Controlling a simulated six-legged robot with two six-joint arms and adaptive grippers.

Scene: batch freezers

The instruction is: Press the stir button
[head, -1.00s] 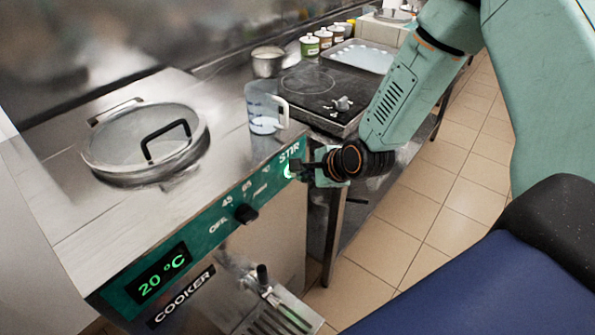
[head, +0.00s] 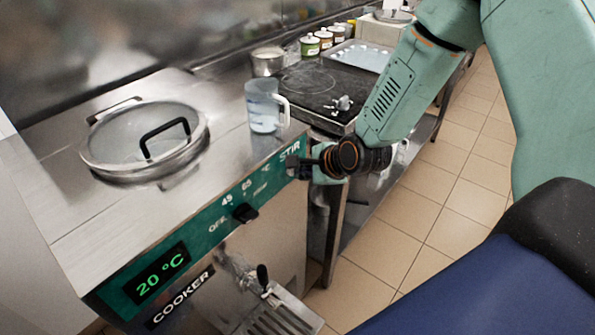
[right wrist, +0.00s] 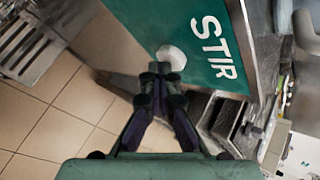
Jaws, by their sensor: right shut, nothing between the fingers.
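The cooker's green front panel (head: 215,215) carries a white STIR label (head: 290,152) at its right end. In the right wrist view the stir button (right wrist: 172,57) is a round, pale grey knob beside the label (right wrist: 213,47). My right gripper (head: 302,168) is shut and empty at the panel's right end, and hides the button in the head view. In the right wrist view its closed fingertips (right wrist: 160,68) overlap the button's lower edge. I cannot tell whether they touch it. My left gripper is not in view.
A black dial (head: 245,213) and a 20 °C display (head: 158,273) are on the same panel. A lidded pot opening (head: 145,140) and a clear jug (head: 263,106) are on top. A black hob (head: 315,90) stands behind. Tiled floor (head: 435,215) lies open to the right.

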